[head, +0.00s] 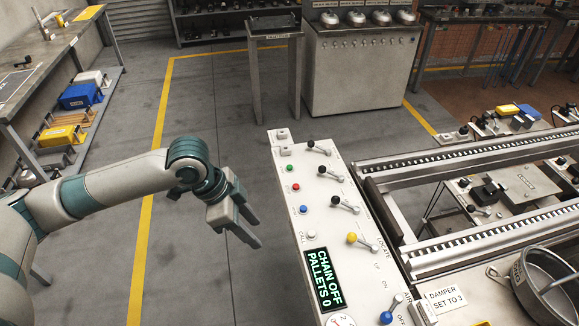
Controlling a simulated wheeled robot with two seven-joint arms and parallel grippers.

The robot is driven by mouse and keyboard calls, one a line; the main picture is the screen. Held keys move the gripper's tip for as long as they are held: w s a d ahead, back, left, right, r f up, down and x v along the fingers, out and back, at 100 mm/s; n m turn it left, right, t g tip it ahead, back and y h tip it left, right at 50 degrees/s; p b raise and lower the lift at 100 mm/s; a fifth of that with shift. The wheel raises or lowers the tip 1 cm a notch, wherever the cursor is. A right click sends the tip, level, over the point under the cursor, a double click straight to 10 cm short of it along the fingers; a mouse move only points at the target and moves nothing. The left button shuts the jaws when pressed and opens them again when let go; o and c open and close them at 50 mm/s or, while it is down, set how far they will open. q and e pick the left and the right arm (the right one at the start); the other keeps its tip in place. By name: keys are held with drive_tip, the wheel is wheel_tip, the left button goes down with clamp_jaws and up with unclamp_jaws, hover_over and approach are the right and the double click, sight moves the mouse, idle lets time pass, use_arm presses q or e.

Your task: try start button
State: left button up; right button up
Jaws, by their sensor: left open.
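A white control panel (330,215) slopes down the middle of the view. Along its left side are a green button (290,168), a red button (295,187), a blue button (303,209) and a white button (311,235). The labels beside the green and red ones are too small to read, so the start button's label cannot be confirmed. The display (324,280) reads "CHAIN OFF PALLETS 0". My left gripper (256,232) is open and empty, left of the panel and apart from it, over the floor. My right gripper is not in view.
Black-knobbed levers (335,200), a yellow-knobbed lever (351,238) and a blue-knobbed lever (386,317) stand right of the buttons. A roller-chain conveyor (460,244) adjoins the panel. A metal pan (546,282) sits at lower right. The floor left of the panel is clear.

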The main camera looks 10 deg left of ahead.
use_arm(q)
clamp_jaws()
idle(1.5)
